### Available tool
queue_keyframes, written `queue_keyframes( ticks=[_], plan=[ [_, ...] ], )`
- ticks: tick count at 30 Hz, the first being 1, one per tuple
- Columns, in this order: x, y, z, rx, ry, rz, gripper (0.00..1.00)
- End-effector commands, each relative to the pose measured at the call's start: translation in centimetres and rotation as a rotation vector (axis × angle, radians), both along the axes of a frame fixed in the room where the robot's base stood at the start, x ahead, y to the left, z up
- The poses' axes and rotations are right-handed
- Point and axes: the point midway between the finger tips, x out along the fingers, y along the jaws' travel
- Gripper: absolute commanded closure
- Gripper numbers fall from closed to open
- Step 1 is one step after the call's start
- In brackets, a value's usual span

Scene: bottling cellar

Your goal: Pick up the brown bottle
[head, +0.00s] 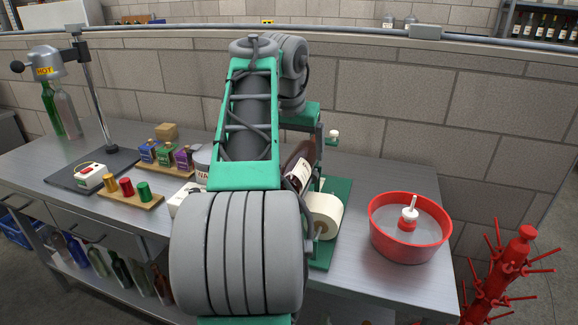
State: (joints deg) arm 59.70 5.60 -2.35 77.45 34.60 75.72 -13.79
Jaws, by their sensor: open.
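The brown bottle (302,158) is dark, with a pale label. It lies tilted at the green label stand (338,196) on the bench, just right of my arm. My arm rises through the middle of the head view and covers part of the bottle. The arm bends over toward the bottle, but I cannot make out my gripper's fingers; they are hidden behind the arm links. I cannot tell whether they touch the bottle.
A paper roll (323,213) sits at the stand's front. A red basin (377,229) stands right, beyond some clear bench. Wooden racks of small tins (147,153) and coloured caps (125,186) are left, near a capping press (93,100). A red bottle tree (508,262) stands beside the bench.

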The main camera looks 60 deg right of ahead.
Motion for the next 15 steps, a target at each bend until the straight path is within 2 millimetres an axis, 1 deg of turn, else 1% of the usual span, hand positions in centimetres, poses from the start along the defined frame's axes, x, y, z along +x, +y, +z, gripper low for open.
queue_keyframes(
  ticks=[1, 5, 9, 12, 15],
  plan=[
    [-0.1, -0.3, -1.4, 0.002, 0.002, -0.002, 0.09],
    [0.1, -1.1, -3.1, 0.002, 0.001, -0.003, 0.09],
    [0.5, -2.0, -5.5, 0.002, 0.001, -0.003, 0.09],
    [0.7, -2.4, -6.3, 0.0, 0.001, -0.001, 0.09],
    [0.8, -2.5, -6.2, 0.0, 0.0, -0.001, 0.09]
  ],
)
